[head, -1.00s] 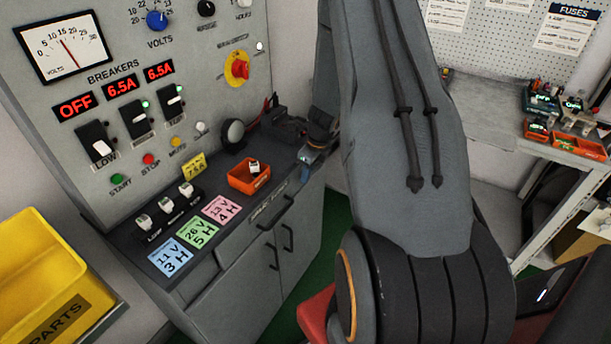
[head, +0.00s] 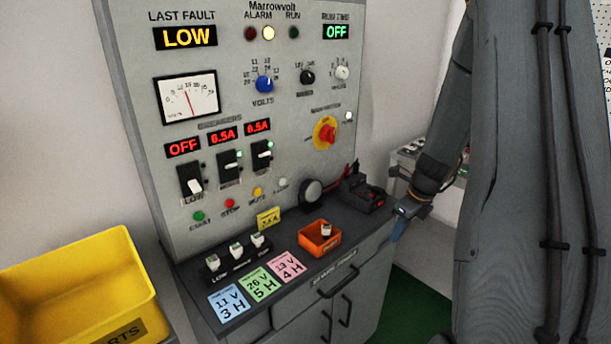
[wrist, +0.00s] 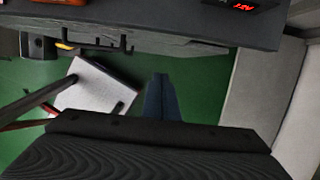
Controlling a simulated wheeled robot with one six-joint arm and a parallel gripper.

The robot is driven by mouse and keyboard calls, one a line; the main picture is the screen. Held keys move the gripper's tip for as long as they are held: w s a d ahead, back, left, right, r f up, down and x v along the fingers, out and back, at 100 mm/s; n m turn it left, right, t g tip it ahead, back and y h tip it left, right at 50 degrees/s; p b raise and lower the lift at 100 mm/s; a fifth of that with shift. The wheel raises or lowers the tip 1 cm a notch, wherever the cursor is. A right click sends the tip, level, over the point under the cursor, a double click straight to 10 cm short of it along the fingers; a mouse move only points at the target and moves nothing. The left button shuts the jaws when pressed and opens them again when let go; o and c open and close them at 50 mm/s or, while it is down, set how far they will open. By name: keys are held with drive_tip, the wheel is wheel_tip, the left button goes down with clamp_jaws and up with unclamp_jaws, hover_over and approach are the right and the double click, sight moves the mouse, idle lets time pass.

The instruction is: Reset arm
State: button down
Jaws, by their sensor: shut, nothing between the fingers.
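My gripper (head: 402,222) is in the head view, pointing down off the right end of the grey panel's dark counter (head: 350,220). Its blue fingers are together and empty. In the wrist view the shut fingers (wrist: 160,98) stand over the green floor (wrist: 200,85), with nothing between them. My arm fills the right of the head view and hides what is behind it.
The control panel (head: 235,110) reads LAST FAULT LOW, with one breaker display at OFF. On the counter are an orange bin (head: 320,238), coloured cards (head: 262,283) and a black device (head: 362,195). A yellow parts bin (head: 85,285) stands left.

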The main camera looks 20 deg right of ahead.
drive_tip(key=s+a+r+n, duration=0.3)
drive_tip(key=s+a+n, duration=0.2)
drive_tip(key=a+n, duration=0.3)
drive_tip(key=s+a+r+n, duration=0.3)
drive_tip(key=s+a+n, duration=0.2)
drive_tip(key=a+n, duration=0.4)
drive_tip(key=s+a+r+n+g+h, duration=0.1)
drive_tip(key=s+a+r+n, duration=0.3)
drive_tip(key=a+n, duration=0.5)
drive_tip(key=s+n, duration=0.1)
drive_tip(key=n, duration=0.4)
drive_tip(key=shift+a, duration=0.1)
